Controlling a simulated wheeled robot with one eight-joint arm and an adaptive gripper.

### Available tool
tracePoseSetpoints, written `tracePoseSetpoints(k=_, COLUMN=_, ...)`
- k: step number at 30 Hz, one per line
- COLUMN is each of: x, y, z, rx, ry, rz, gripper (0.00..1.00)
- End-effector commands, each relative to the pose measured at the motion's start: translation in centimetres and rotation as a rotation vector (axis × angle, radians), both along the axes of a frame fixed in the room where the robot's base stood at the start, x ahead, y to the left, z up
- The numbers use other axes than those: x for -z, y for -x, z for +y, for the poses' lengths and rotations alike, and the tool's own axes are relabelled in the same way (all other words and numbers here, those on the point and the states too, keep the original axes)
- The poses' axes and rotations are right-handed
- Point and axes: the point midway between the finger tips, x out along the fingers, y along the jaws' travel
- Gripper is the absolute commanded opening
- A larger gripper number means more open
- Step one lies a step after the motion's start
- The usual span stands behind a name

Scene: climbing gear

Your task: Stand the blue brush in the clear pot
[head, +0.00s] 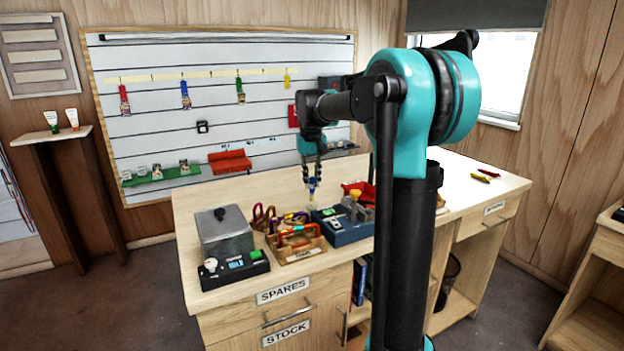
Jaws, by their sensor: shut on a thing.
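My gripper (312,178) is above the wooden workbench, pointing down. It is shut on a small blue thing with a yellowish lower end, which looks like the blue brush (312,187). The brush hangs roughly upright, with its lower end above the things on the bench. How the fingers sit on it is too small to tell. I cannot make out the clear pot for certain in this view; it may be lost among the clutter below the gripper or hidden behind my arm.
The workbench (400,246) holds a grey lidded box (222,234) behind a black device, a wooden tray (297,252) with tools, a dark blue case (343,236) and a red item (357,189). The bench's right end is mostly clear. My arm hides part of the middle.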

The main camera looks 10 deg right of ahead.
Motion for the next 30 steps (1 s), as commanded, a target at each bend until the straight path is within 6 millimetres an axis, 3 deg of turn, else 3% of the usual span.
tracePoseSetpoints(k=30, x=1.9, y=0.0, z=0.0, rx=0.000, ry=0.000, rz=0.000, gripper=0.00)
